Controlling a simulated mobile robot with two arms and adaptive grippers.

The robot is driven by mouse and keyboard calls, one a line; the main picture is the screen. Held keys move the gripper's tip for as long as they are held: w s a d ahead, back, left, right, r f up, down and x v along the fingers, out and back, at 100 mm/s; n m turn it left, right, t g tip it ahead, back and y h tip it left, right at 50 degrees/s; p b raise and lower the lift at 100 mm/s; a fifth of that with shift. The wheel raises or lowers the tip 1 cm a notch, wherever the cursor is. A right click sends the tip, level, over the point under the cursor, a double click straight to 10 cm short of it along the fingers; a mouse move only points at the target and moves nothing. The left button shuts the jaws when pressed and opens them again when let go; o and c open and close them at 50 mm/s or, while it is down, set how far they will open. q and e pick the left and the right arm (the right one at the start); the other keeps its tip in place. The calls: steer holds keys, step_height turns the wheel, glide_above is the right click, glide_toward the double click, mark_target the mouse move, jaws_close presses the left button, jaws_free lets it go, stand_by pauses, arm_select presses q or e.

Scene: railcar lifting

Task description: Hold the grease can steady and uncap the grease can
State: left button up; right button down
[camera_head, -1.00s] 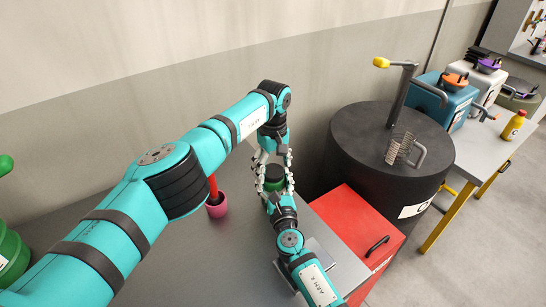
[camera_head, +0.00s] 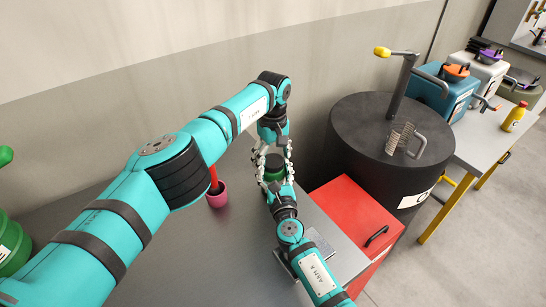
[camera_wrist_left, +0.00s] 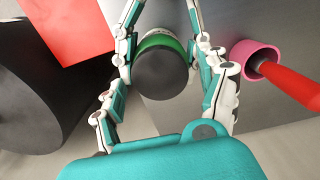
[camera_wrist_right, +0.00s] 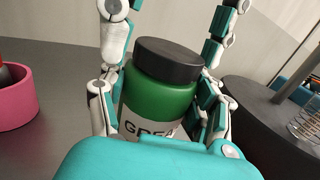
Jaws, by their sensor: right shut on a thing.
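The green grease can (camera_head: 275,173) with a black cap stands upright above the grey table. My right gripper (camera_head: 277,184) comes from below in the head view and is shut around the can body. The green body with its white label shows in the right wrist view (camera_wrist_right: 160,98), below the black cap (camera_wrist_right: 168,60). My left gripper (camera_head: 274,154) points down from above, its fingers open on either side of the cap. In the left wrist view the cap (camera_wrist_left: 160,73) lies between the left fingers, with gaps at both sides.
A pink cup (camera_head: 217,198) with a red handle stands left of the can. A red box (camera_head: 352,215) and a large black drum (camera_head: 365,135) stand to the right. A wall is close behind. A side table (camera_head: 470,150) holds boxes and a yellow bottle.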

arm_select(q)
steer(key=shift+r, duration=2.25)
arm_select(e)
steer(key=shift+c, duration=0.8)
jaws_free()
steer(key=shift+s, duration=0.1)
